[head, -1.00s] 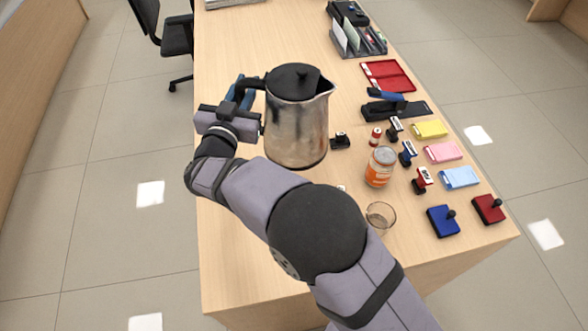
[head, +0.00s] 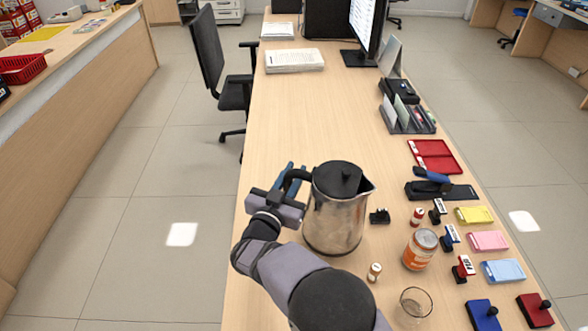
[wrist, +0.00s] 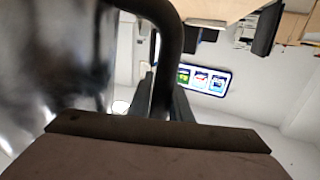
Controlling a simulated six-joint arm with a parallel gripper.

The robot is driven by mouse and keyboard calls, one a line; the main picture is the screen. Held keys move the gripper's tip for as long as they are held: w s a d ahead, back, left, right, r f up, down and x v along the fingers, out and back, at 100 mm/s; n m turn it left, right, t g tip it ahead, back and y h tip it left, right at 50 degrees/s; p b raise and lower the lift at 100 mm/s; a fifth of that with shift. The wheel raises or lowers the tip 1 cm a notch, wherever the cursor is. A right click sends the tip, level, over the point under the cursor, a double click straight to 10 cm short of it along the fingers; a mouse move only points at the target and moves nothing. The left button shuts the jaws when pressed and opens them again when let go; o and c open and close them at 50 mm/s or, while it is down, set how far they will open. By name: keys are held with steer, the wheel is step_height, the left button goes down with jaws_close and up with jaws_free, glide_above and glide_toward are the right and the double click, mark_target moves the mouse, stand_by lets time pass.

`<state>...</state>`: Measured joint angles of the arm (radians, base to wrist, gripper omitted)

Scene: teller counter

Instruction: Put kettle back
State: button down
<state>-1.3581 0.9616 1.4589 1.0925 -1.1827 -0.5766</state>
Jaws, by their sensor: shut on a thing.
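The kettle (head: 334,222) is a metal pot with a black lid, a spout pointing right and a black handle on its left. It looks upright over the near part of the counter (head: 310,110); I cannot tell whether its base touches the top. My gripper (head: 290,180) is at its left side, shut on the black handle. In the wrist view the handle (wrist: 168,50) runs down between my fingers (wrist: 160,102), and the shiny kettle body (wrist: 55,65) fills the left.
Right of the kettle stand an orange-labelled can (head: 420,250), a glass (head: 416,302), a small bottle (head: 374,272) and several stamps. Further back are a stapler (head: 440,190), red tray (head: 434,156), organiser (head: 408,118), papers (head: 295,60) and monitor (head: 367,28). The middle of the counter is clear.

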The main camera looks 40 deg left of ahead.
steer(key=shift+f, duration=1.75)
steer(key=c, duration=1.7)
jaws_free()
steer(key=shift+f, duration=0.2)
steer(key=shift+o, duration=0.3)
steer(key=shift+r, duration=0.1)
steer(key=b+v, duration=0.1)
steer(key=v, duration=1.1)
steer(key=shift+r, duration=0.1)
